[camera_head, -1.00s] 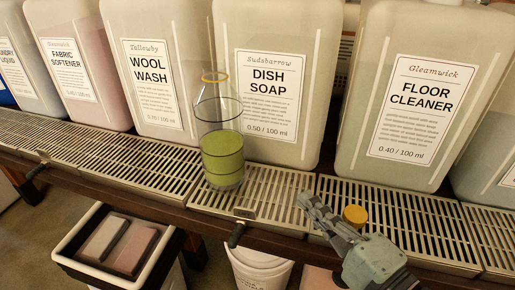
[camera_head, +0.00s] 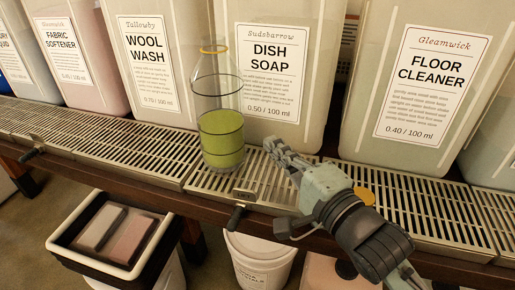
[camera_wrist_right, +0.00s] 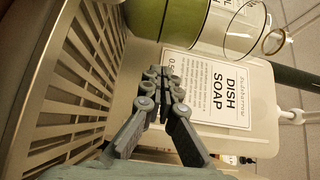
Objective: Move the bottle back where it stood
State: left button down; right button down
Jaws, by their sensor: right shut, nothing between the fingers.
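The bottle (camera_head: 220,115) is clear glass with a yellow ring at its neck and green liquid in its lower part. It stands upright on the metal grate in front of the dish soap container (camera_head: 268,75). In the right wrist view the bottle (camera_wrist_right: 170,18) lies sideways across the top. My right gripper (camera_head: 272,146) is shut and empty, just right of the bottle's lower part and apart from it. Its closed fingers (camera_wrist_right: 165,84) show in the wrist view in front of the dish soap label. My left gripper is not in view.
A yellow cap (camera_head: 365,195) sits on the grate, partly hidden behind my right arm. Floor cleaner (camera_head: 430,85) and wool wash (camera_head: 150,65) containers flank the dish soap. A white-rimmed bin (camera_head: 75,255) and a white bucket (camera_head: 262,262) stand below the shelf edge.

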aim_at(239, 145)
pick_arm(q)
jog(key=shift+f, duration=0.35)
pick_arm(e)
jog(key=shift+w+a, duration=0.15)
jog(key=shift+a, duration=0.7)
jog(key=shift+w+a, duration=0.15)
jog(key=shift+a, duration=0.7)
